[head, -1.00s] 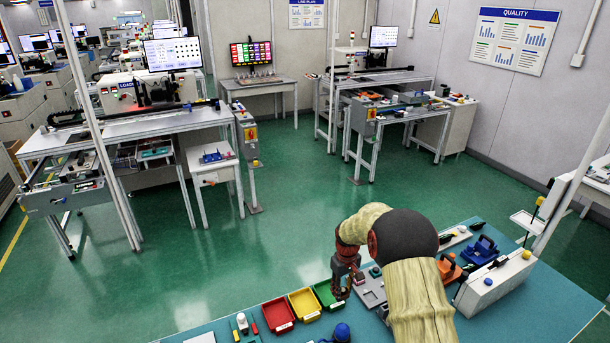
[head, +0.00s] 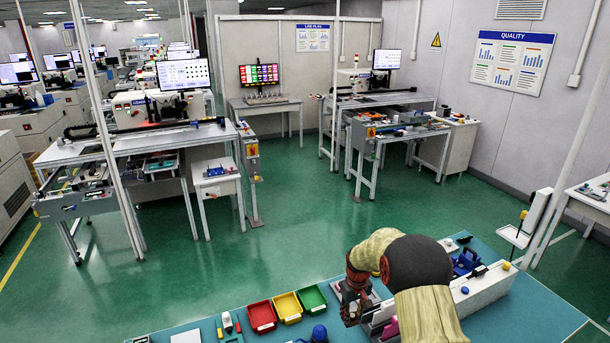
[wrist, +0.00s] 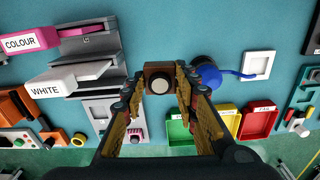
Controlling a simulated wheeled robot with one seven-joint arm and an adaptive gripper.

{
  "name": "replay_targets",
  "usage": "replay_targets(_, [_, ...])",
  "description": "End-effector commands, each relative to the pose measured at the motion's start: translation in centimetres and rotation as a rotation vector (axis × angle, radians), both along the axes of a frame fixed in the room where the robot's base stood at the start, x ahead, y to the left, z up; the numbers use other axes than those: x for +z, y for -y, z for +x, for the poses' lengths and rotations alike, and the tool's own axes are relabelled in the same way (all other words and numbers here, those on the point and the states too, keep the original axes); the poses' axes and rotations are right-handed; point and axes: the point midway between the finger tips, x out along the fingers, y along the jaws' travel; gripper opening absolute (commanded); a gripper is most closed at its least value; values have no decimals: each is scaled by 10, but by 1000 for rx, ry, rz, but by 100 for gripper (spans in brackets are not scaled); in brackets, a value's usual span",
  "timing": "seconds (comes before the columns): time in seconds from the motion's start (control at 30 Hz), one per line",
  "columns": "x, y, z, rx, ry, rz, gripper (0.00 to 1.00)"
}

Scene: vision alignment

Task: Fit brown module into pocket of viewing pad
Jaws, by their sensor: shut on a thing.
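My gripper (wrist: 161,94) is shut on the brown module (wrist: 151,74), a small block with a round pale face, held between the two fingertips in the wrist view. In the head view my gripper (head: 350,311) is over the table, right of the green bin, and the module is not clearly visible there. A flat white square with a recessed-looking centre (wrist: 256,65) lies right of the module in the wrist view. It may be the viewing pad, but I cannot tell for sure. The module is apart from it.
A blue round object with a cable (wrist: 207,75) lies between module and white square. Red (head: 261,317), yellow (head: 287,307) and green (head: 312,298) bins stand left of my gripper. Grey fixtures (wrist: 98,110) and blocks marked COLOUR (wrist: 30,38) and WHITE (wrist: 48,86) crowd the other side.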

Motion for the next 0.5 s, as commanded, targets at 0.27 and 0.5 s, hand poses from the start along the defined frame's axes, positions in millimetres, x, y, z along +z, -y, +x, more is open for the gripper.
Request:
replay_targets(0.27, [-23,3,-46,-125,-34,-1,4])
replay_targets(0.5, [-43,10,-96,-240,-47,-3,4])
